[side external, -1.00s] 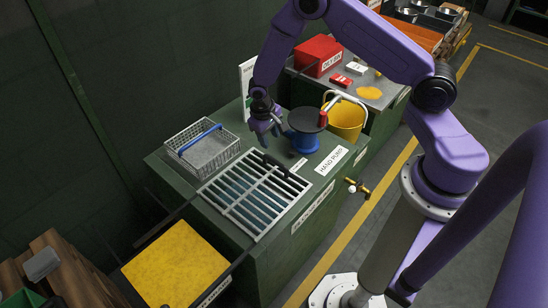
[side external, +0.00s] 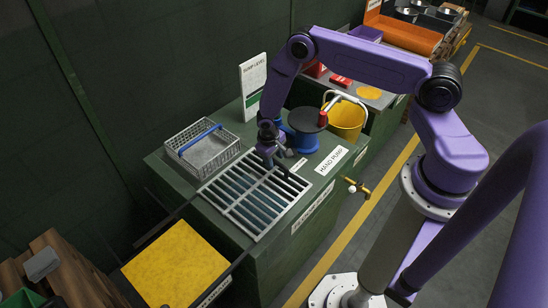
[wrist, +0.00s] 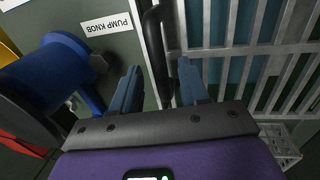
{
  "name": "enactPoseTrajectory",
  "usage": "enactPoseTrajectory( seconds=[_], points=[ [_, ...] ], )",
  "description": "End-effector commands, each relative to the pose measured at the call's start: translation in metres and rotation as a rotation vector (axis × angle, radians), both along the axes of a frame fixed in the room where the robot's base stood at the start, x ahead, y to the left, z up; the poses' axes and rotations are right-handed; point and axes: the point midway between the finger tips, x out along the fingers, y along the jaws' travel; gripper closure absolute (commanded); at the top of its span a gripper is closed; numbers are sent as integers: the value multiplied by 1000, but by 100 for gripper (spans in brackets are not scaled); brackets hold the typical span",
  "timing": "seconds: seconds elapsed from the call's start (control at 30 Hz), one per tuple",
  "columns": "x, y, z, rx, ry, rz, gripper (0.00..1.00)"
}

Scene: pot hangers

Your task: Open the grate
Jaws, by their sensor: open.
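The grate (side external: 236,210) is a grey metal frame of bars lying flat in the top of the green cabinet, with dark blue below it. It also fills the right of the wrist view (wrist: 235,50). A black bar handle (wrist: 154,45) runs along the grate's edge. My gripper (side external: 281,168) is low over the grate's back edge, at the handle. In the wrist view my gripper (wrist: 158,88) is open, its two blue fingers on either side of the handle's line. I cannot tell whether the fingers touch it. The handle is mostly hidden by my gripper in the side view.
A wire basket (side external: 192,141) with a blue handle stands left of the grate. A blue spool (side external: 305,140) with a dark top stands close behind my gripper. A white sign (side external: 252,86), a yellow bucket (side external: 347,122) and a brass tap (side external: 357,188) are also nearby.

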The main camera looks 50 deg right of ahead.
Motion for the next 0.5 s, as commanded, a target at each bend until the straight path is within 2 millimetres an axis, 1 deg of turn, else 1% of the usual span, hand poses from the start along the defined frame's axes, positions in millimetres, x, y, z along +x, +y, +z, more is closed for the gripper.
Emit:
enactPoseTrajectory(
  seconds=[0.2, 0.27, 0.3, 0.33, 0.37, 0.5],
  points=[
    [0, 0, 0, 0, -1, 0, 56],
    [0, 0, 0, 0, -1, 0, 75],
    [0, 0, 0, 0, -1, 0, 88],
    [0, 0, 0, 0, -1, 0, 98],
    [0, 0, 0, 0, -1, 0, 100],
    [0, 0, 0, 0, -1, 0, 100]
  ],
)
